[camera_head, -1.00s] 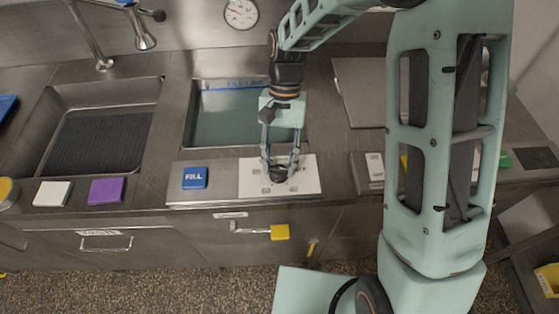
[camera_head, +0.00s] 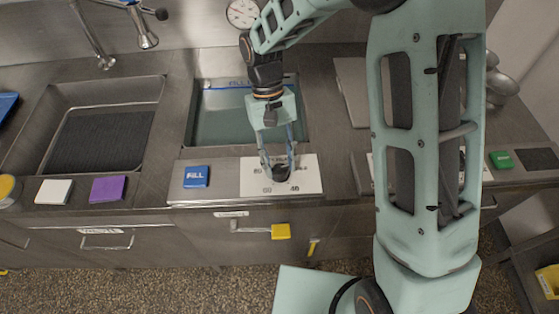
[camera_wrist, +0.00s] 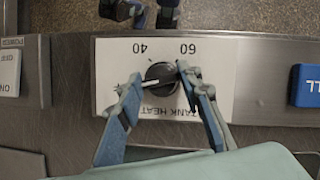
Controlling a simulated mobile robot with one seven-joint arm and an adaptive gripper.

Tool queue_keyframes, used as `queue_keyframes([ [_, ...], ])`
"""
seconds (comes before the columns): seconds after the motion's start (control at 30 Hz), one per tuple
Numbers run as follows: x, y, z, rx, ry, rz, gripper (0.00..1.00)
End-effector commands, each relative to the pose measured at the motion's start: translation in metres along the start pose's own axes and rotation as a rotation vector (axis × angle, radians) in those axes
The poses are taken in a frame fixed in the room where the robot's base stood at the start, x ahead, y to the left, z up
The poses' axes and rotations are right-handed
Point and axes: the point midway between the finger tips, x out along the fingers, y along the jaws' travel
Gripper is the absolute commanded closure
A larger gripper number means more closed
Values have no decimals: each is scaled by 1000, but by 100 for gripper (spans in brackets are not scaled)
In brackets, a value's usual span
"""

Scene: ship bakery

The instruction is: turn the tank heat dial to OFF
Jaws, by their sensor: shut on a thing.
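The tank heat dial (camera_wrist: 162,74) is a round black knob with a white pointer line, on a white plate (camera_wrist: 225,80) lettered TANK HEAT. The plate also shows in the head view (camera_head: 310,176). In the wrist view the lettering is upside down, with 40 and 60 above the dial, and the pointer line points left, slightly down. I cannot read an OFF mark; a finger covers part of the plate's left side. My gripper (camera_wrist: 159,80) is shut on the dial, one finger on each side.
A blue FILL button (camera_head: 196,177) sits left of the plate. Behind is a sink (camera_head: 205,130) with water. A drain handle with a yellow tag (camera_head: 281,231) is below the counter edge. Purple (camera_head: 107,189) and white (camera_head: 54,191) blocks lie farther left.

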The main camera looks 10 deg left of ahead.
Motion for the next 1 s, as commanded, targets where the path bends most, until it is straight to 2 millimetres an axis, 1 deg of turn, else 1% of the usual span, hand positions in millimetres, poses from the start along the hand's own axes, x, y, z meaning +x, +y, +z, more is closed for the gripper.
queue_keyframes([
  [0.3,-1,0,-1,-4,2,1,91],
  [0.33,-1,0,-1,-4,2,1,65],
  [0.47,-1,0,0,-3,2,1,50],
  [0.5,-1,0,0,-3,2,1,49],
  [0.77,-1,0,0,-2,1,1,49],
  [0.87,-9,0,-1,-1,3,1,49],
  [0.97,-24,0,-1,-1,4,0,49],
  [1.0,-32,0,-1,-1,6,0,49],
])
